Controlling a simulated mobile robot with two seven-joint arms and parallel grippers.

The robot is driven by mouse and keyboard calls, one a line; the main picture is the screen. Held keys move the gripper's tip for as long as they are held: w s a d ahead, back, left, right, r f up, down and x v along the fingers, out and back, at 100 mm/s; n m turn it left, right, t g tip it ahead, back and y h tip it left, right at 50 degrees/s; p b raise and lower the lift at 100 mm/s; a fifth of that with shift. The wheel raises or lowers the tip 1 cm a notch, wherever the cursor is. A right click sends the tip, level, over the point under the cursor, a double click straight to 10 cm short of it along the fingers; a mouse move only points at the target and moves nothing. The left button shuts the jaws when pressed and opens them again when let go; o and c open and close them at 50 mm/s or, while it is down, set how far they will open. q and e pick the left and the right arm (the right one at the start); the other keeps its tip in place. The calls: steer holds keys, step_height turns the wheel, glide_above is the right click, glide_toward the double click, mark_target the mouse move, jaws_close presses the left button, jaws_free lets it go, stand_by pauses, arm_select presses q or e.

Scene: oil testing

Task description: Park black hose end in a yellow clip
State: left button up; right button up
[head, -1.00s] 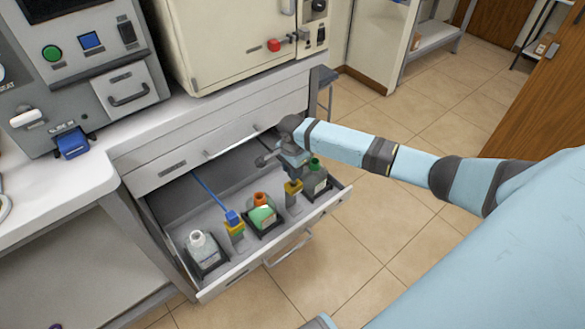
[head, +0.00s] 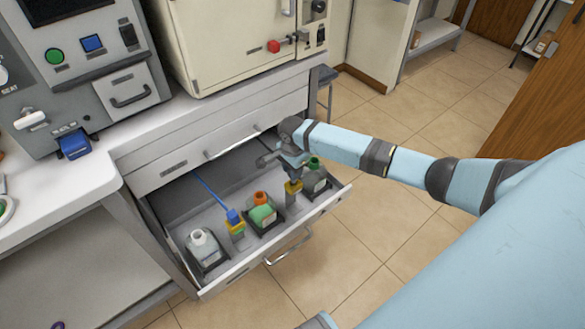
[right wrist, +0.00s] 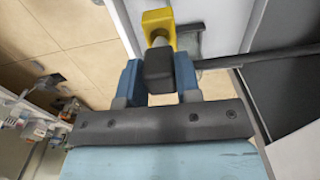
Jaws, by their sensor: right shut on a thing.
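My right gripper (head: 296,160) is over the open drawer, just behind and above the right yellow clip (head: 293,187). In the right wrist view its blue fingers (right wrist: 158,82) are shut on the black hose end (right wrist: 159,68). A pale tip on the hose end points at the yellow clip (right wrist: 157,20) and meets or overlaps it. I cannot tell whether it sits in the clip. The dark hose (right wrist: 265,56) runs off to the right. The left yellow clip (head: 236,228) holds a blue hose end (head: 233,216). My left gripper is not in view.
The drawer (head: 283,247) also holds a white-capped bottle (head: 204,247), an orange-capped bottle (head: 262,208) and a green-capped bottle (head: 314,178), beside the clips. A blue hose (head: 208,188) crosses the drawer's left part. The counter with machines stands behind; the floor to the right is clear.

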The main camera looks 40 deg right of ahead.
steer(key=shift+f+p, duration=0.3)
steer(key=shift+f, duration=0.25)
steer(key=shift+f, duration=1)
stand_by(0.6)
steer(key=o, duration=1)
